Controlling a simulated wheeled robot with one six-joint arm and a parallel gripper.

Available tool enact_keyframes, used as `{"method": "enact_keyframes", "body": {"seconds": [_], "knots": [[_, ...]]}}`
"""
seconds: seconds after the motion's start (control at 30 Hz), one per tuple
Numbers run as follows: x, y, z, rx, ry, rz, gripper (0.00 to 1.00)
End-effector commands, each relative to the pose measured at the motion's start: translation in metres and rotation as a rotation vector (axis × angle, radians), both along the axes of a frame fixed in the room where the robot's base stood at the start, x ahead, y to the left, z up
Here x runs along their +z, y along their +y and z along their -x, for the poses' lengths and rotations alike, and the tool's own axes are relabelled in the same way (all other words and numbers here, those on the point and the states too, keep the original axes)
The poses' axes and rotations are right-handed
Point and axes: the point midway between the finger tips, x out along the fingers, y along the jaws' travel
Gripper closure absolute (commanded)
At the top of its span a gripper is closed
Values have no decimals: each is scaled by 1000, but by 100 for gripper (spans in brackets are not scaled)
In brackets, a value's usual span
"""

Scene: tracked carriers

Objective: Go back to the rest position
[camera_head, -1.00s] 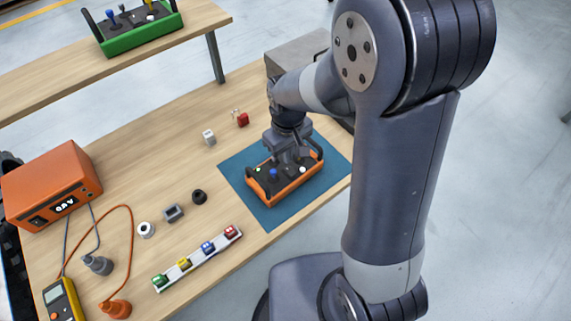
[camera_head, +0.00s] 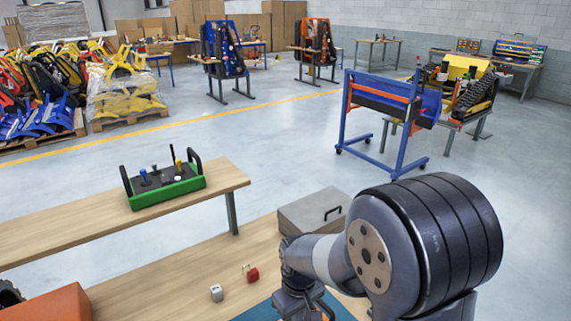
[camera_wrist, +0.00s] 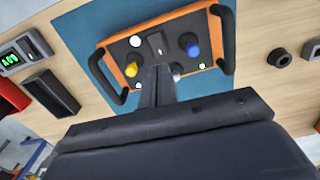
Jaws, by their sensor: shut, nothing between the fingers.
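In the wrist view my gripper (camera_wrist: 157,84) is shut and empty, its fingers pointing at the orange control box (camera_wrist: 205,79). The box has two black side handles, a yellow knob (camera_wrist: 131,69), a blue knob (camera_wrist: 188,42) and a white button. It lies on a teal mat (camera_wrist: 75,28). I cannot tell the gap between the fingertips and the box. In the head view my arm is at the lower right, the gripper is cut off at the bottom edge, and the teal mat (camera_head: 258,312) shows only in part.
A grey case (camera_head: 313,213) stands on the workbench (camera_head: 165,278) beside my arm. A green control box (camera_head: 165,189) stands on the other bench. A blue frame (camera_head: 388,115) stands on open floor behind.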

Motion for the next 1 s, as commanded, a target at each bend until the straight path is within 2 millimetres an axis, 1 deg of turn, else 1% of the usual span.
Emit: {"method": "enact_keyframes", "body": {"seconds": [0.03,0.3,0.5,0.6,0.67,1.0], "knots": [[-9,0,0,0,1,1,100],[-42,0,0,0,1,1,100],[-58,0,0,0,1,1,100],[-61,0,0,0,1,1,100],[-56,0,0,0,1,1,100],[-55,0,0,0,0,0,100]]}}
